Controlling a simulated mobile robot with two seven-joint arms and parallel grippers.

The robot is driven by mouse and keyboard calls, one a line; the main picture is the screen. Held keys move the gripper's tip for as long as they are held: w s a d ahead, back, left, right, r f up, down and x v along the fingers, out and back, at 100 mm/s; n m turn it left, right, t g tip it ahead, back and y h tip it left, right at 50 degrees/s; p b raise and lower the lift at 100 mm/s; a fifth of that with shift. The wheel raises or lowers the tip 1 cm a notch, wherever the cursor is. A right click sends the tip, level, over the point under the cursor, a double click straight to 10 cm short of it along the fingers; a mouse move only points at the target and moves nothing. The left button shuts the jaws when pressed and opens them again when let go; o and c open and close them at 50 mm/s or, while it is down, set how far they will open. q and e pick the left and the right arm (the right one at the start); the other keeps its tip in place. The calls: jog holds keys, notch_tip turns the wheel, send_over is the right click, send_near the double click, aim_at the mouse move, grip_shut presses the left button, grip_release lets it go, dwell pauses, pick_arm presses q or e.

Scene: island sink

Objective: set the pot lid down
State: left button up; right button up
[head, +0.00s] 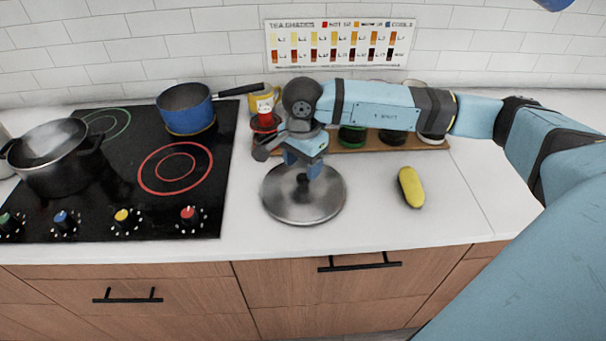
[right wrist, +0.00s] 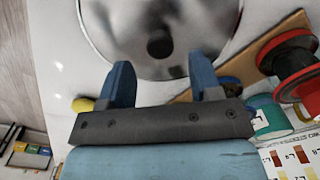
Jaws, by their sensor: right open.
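The pot lid (head: 284,209) is a round steel disc with a dark knob, lying on the white counter to the right of the cooktop. In the right wrist view the lid (right wrist: 205,20) and its dark knob (right wrist: 160,42) show just beyond the fingers. My right gripper (head: 302,168) is above the lid. Its two blue fingers (right wrist: 160,82) are open, with nothing between them; the knob is past the fingertips. My left gripper is not in view.
A black pot (head: 60,165) and a blue pan (head: 187,112) stand on the black cooktop (head: 130,215). A yellow item (head: 411,187) lies right of the lid. A wooden board (head: 375,148) with several coloured items and a yellow mug (head: 262,98) are behind. The counter's front right is clear.

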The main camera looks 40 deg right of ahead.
aim_at(303, 177)
notch_tip(303, 177, up, 8)
jog(key=shift+f, duration=0.25)
dwell(0.5)
